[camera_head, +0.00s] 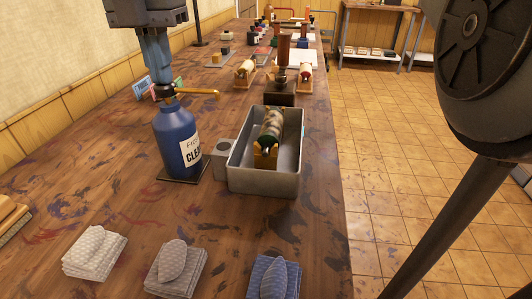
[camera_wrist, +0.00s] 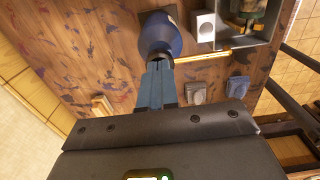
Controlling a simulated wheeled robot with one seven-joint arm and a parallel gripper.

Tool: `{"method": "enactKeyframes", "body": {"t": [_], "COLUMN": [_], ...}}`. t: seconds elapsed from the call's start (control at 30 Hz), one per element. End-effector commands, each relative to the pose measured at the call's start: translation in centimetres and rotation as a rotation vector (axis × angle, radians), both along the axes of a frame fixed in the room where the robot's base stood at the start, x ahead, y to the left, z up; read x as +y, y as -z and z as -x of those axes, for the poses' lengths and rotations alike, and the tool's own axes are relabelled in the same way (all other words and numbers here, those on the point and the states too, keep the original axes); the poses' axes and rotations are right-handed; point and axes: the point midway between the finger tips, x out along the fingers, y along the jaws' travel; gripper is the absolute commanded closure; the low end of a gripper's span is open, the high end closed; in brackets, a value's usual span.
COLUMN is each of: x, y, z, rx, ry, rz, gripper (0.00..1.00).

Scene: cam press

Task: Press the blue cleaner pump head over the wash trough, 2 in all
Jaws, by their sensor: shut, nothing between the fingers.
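The blue cleaner bottle (camera_head: 178,140) stands upright on a dark square mat on the wooden bench, its label facing right. Its pump head, with a yellow-brown spout (camera_head: 200,93), points right toward the grey metal wash trough (camera_head: 264,183). My gripper (camera_head: 162,88) is shut and empty, pointing down at the top of the pump head; whether it touches cannot be told. In the wrist view the gripper fingers (camera_wrist: 157,75) hide the pump head, and the bottle (camera_wrist: 158,34) and spout (camera_wrist: 205,56) show beyond. A roller with a green end (camera_head: 270,130) lies in the trough.
A small grey block (camera_head: 223,158) stands between bottle and trough. Folded cloths lie in front: white (camera_head: 95,252), grey (camera_head: 175,270) and blue (camera_head: 274,279). More rollers and bottles stand farther back. The bench ends at the right, above a tiled floor.

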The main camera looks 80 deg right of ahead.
Motion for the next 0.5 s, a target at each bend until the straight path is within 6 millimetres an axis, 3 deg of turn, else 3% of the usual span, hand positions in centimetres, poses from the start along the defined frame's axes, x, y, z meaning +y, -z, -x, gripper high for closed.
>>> {"method": "enactKeyframes", "body": {"t": [0.5], "x": [0.0], "y": [-2.5], "z": [0.0], "rx": [0.001], "ry": [-0.001], "rz": [0.0], "gripper": [1.0]}}
